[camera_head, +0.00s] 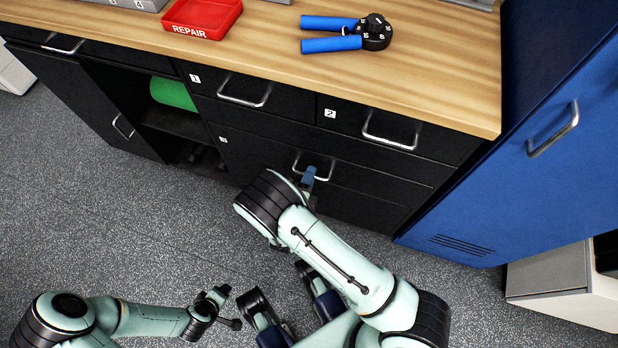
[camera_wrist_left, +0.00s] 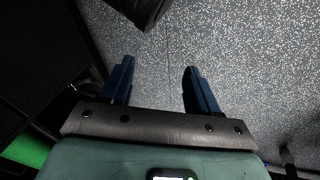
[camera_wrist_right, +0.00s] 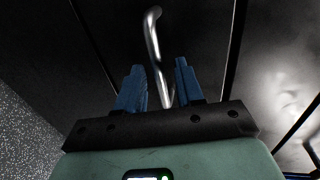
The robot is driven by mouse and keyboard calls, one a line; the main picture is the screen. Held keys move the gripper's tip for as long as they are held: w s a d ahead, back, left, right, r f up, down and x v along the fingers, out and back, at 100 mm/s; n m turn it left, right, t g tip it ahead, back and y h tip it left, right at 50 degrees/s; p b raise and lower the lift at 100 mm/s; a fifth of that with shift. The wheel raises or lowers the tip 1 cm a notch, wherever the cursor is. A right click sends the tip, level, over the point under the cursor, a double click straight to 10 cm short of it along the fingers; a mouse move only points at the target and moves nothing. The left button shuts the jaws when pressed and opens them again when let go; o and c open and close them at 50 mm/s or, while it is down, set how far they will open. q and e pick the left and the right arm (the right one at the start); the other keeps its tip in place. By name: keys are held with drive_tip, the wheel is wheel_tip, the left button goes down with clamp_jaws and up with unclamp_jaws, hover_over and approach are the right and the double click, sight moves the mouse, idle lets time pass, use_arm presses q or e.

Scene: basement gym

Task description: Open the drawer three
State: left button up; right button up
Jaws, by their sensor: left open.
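Drawer three (camera_head: 255,152) is the wide black front below drawers one and two, with a small white label at its upper left. It looks shut. Its silver bar handle (camera_head: 326,174) also shows in the right wrist view (camera_wrist_right: 152,38). My right gripper (camera_head: 309,176) is at this handle. In the right wrist view its blue fingers (camera_wrist_right: 160,78) stand apart, with the bar running between them, closer to the right finger. My left gripper (camera_wrist_left: 156,76) is open and empty over the floor in the left wrist view; its fingers are hard to make out in the head view.
Drawer one (camera_head: 250,98) and drawer two (camera_head: 385,140) above look shut. A wooden top (camera_head: 430,60) carries a red REPAIR tray (camera_head: 200,18) and a blue-handled tool (camera_head: 345,38). A blue locker (camera_head: 550,170) stands right. An open compartment shows a green object (camera_head: 173,92).

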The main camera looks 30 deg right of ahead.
clamp_jaws()
use_arm(q)
drive_tip(key=shift+s+d+r+g+p, duration=0.3)
drive_tip(key=shift+s+d+r+p, duration=0.25)
drive_tip(key=shift+s+r+p, duration=0.3)
use_arm(e)
drive_tip(key=f+v, duration=0.3)
drive_tip(key=v, duration=1.1)
drive_tip(key=a+f+v, duration=0.1)
drive_tip(key=f+v, duration=0.1)
drive_tip(key=v, duration=1.2)
drive_tip(key=shift+s+f, duration=0.4)
use_arm(q)
drive_tip(key=shift+f, duration=0.1)
use_arm(e)
unclamp_jaws()
drive_tip(key=shift+a, duration=0.1)
use_arm(q)
drive_tip(key=shift+s, duration=0.1)
use_arm(e)
drive_tip(key=shift+r, duration=0.1)
